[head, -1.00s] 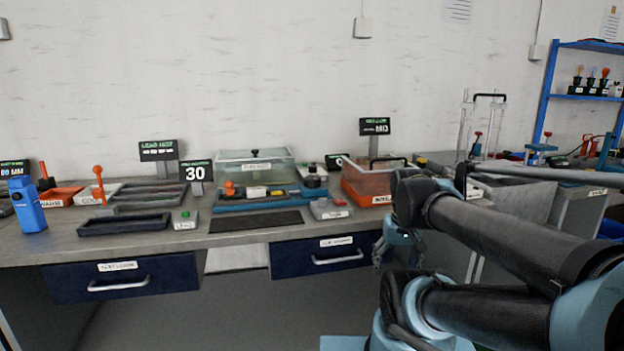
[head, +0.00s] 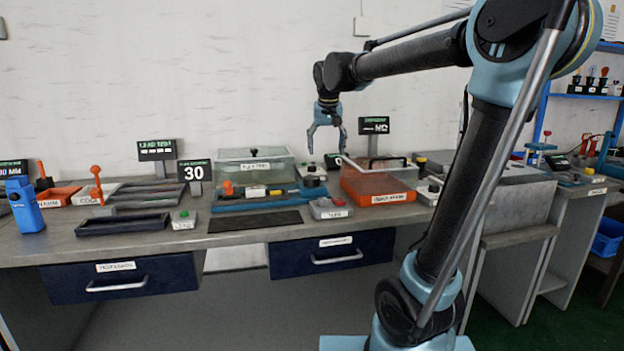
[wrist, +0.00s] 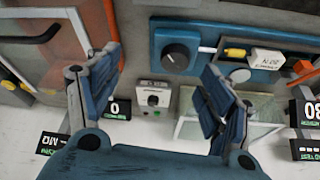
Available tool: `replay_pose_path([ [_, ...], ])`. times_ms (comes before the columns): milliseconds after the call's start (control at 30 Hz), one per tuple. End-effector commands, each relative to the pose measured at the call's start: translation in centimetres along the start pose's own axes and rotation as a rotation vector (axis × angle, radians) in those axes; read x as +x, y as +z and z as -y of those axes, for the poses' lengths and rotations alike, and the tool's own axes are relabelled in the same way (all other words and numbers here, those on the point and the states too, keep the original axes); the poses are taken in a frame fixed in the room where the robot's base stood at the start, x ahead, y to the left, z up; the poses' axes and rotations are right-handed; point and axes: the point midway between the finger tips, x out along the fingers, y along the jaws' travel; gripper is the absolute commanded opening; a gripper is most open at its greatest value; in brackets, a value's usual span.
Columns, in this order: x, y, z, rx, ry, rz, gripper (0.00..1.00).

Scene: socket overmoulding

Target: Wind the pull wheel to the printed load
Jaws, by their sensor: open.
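The blue pull fixture (head: 262,198) lies on the bench with a black round wheel (head: 313,181) at its right end. The wheel also shows in the wrist view (wrist: 178,56), between my fingers but farther off. A white block with printed letters (wrist: 265,59), partly readable as "20 N", sits on the fixture with a yellow piece beside it. My gripper (head: 327,146) is open and empty, pointing down above the back of the bench near the wheel. Its two fingers (wrist: 160,66) frame the wheel in the wrist view, touching nothing.
An orange box with a clear lid (head: 380,198) stands right of the fixture. A clear-lidded case (head: 253,167) is behind it. A display (head: 195,172) reads 30; a small one (wrist: 118,109) reads 0. A dark mat (head: 254,221) lies clear in front.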

Motion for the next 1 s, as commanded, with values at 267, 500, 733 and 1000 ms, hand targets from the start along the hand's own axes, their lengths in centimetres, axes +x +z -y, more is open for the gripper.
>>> replay_pose_path([
  [267,-0.5,-4.0,4.1,-0.009,-0.011,-0.022,0.73],
  [500,1.4,-4.4,4.4,-0.008,-0.012,-0.024,0.73],
  [733,5.3,-4.4,4.4,-0.008,-0.012,-0.024,0.73],
  [1000,10.1,-4.5,4.4,-0.008,-0.012,-0.024,0.73],
])
